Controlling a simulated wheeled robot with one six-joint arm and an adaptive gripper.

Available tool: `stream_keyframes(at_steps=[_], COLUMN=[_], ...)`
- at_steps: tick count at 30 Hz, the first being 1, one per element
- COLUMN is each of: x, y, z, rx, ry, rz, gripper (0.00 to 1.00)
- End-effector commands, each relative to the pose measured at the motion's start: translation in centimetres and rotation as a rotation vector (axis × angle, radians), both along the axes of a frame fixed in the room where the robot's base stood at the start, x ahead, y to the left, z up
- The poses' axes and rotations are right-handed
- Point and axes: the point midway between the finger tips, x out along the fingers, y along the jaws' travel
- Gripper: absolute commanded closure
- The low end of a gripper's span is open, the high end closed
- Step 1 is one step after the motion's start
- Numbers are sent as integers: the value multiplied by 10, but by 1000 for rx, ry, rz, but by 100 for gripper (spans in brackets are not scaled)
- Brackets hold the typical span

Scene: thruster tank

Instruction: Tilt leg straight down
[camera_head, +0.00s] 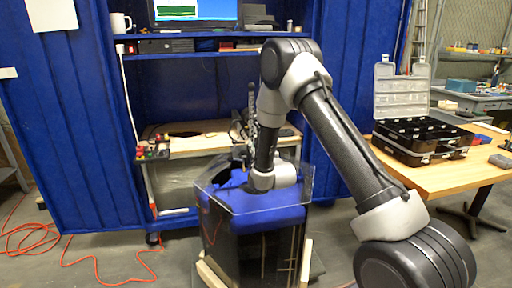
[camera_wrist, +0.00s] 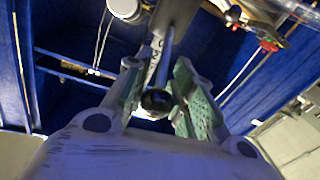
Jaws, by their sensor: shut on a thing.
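In the wrist view, my gripper (camera_wrist: 157,80) has its two green-padded fingers on either side of a dark rod with a round black end, which looks like the leg (camera_wrist: 157,101). It is shut on this rod, which runs away from the camera toward the top of the picture. In the head view, my arm reaches down to the clear-walled tank (camera_head: 250,255), with my wrist at its upper rim. The fingers cannot be made out there. A dark upright piece (camera_head: 251,108) stands just behind my wrist; I cannot tell whether it is part of the leg.
A wooden table (camera_head: 455,177) with an open black case (camera_head: 425,140) is at right. An orange cable (camera_head: 90,262) lies on the floor at left.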

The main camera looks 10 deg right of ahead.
Motion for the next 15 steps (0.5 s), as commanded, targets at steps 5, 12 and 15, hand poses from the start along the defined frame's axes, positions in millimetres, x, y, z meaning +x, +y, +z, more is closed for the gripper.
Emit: stream_keyframes(at_steps=[5, 12, 15], x=[-3, -3, -2], y=[-2, -1, -1], z=[-7, -6, -5], rx=[-3, -2, -2], ry=[15, 14, 11], rz=[-4, -2, -1], gripper=[100, 69, 69])
